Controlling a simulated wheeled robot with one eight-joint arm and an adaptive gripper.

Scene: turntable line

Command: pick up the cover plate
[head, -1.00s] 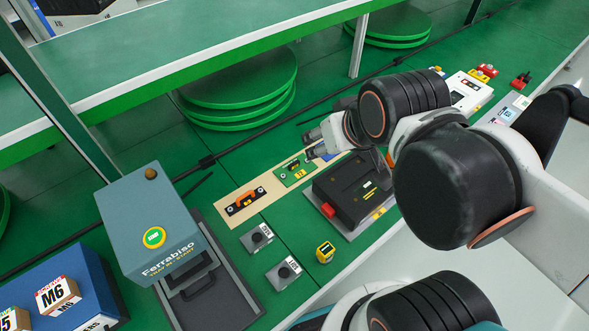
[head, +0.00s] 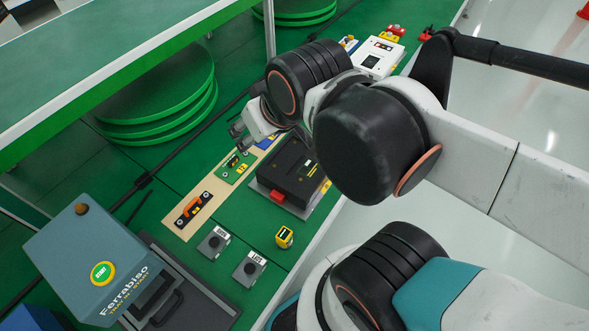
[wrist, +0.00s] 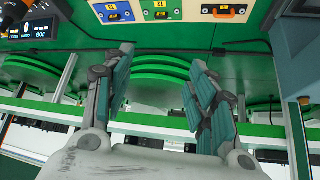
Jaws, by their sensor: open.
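A beige strip (head: 174,229) lies on the green table and carries three flat parts in a row. At its near end is a black plate with an orange handle (head: 194,210), the part that looks most like the cover plate. Beside it is a green board (head: 236,167), then a blue part (head: 267,142), partly hidden by my gripper. My gripper (head: 238,138) is open and empty behind the strip's far end. In the wrist view my gripper (wrist: 165,98) has its fingers apart. The orange part (wrist: 224,11), green board (wrist: 160,10) and blue part (wrist: 114,12) show at the top edge.
A black box (head: 287,168) with a red block stands right of the strip. Two grey button units (head: 213,242) and a yellow block (head: 285,236) lie in front. A grey-blue start box (head: 82,250) is at left. Stacked green discs (head: 160,95) and a shelf stand behind.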

